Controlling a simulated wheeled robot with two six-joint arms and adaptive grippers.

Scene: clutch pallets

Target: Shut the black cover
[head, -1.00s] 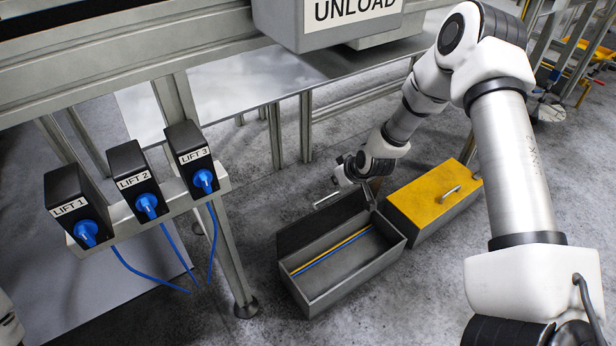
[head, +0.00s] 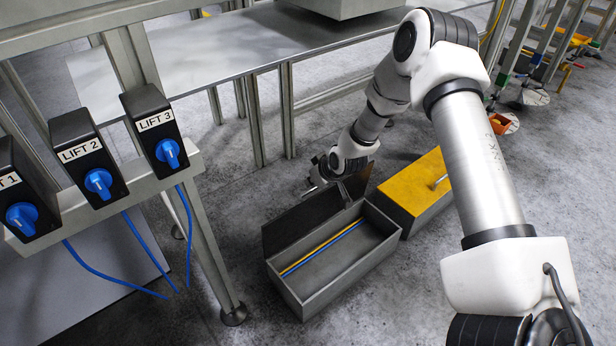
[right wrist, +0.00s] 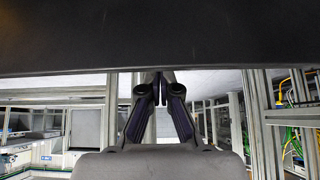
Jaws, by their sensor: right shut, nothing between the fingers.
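The black cover (head: 300,222) is the hinged lid of an open grey box (head: 318,297) on the floor. It stands raised along the box's far left side. My right gripper (head: 312,187) is just beyond the cover's upper edge, with its fingers partly hidden. In the right wrist view the fingers (right wrist: 160,82) are shut and empty, pointing up towards a large dark panel (right wrist: 150,35), which looks like the cover. I cannot tell whether they touch it. My left gripper is out of view.
A blue and a yellow strip lie inside the open box. A second box with a closed yellow cover (head: 408,188) stands close on the right. A metal frame post (head: 210,255) with LIFT switches (head: 152,130) is on the left. Floor in front is clear.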

